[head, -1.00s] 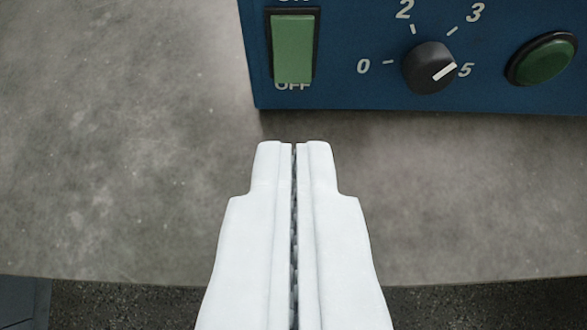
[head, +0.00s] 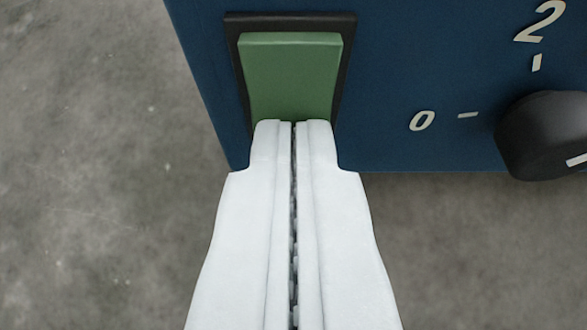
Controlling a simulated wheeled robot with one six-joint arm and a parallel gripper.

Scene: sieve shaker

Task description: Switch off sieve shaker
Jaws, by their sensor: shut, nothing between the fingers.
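The sieve shaker's blue front panel (head: 400,100) fills the upper part of the head view. On its left side is a green rocker switch (head: 291,75) in a black frame. My gripper (head: 293,124) is shut and empty. Its fingertips overlap the lower part of the switch in the picture; I cannot tell whether they touch it. The fingers hide the switch's lower end and the OFF label below it. The ON label is out of the frame.
A black dial knob (head: 545,135) is at the right, cut by the picture edge, with the marks 0 and 2 beside it. The grey worktop (head: 100,180) is bare to the left of and below the panel.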

